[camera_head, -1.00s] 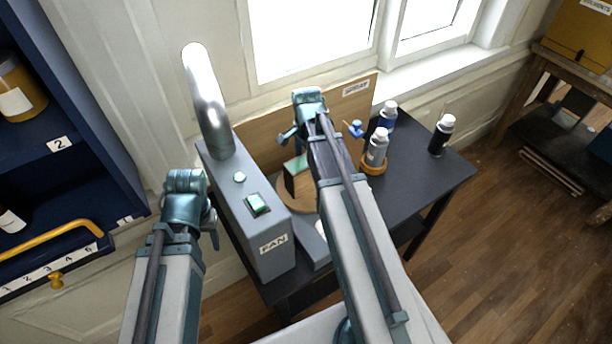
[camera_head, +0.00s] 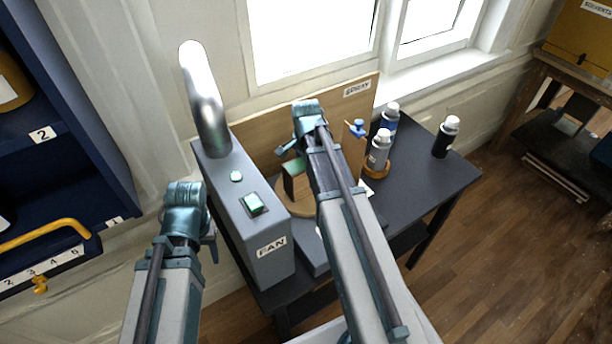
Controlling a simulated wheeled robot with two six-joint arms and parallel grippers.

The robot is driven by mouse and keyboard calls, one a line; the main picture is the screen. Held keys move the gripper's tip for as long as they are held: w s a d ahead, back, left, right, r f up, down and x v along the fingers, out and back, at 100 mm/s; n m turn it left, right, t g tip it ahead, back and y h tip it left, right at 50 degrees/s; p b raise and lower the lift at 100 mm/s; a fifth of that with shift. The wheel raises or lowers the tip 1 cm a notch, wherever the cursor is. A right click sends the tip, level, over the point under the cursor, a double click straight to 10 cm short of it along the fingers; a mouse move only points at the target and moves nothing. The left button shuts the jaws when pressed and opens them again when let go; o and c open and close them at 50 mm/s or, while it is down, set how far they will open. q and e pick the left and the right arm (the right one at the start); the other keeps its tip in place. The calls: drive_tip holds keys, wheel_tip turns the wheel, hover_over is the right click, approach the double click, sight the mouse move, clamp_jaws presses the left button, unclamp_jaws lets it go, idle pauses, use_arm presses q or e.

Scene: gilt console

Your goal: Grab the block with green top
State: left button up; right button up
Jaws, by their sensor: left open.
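The block with the green top (camera_head: 296,186) has dark brown sides. My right gripper (camera_head: 292,148) is above and close to the block. One teal finger shows just over the green top, and the wrist hides the rest, so I cannot tell whether it touches or how wide the jaws are. My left gripper (camera_head: 209,238) is open and empty, left of the FAN box and away from the block.
The grey FAN box (camera_head: 258,232) with a green button and silver pipe (camera_head: 204,100) stands between the grippers. Bottles (camera_head: 446,137) stand on the dark table (camera_head: 425,185) at right. A wooden board (camera_head: 262,150) is behind. A blue shelf (camera_head: 75,165) is at left.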

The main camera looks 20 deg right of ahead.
clamp_jaws()
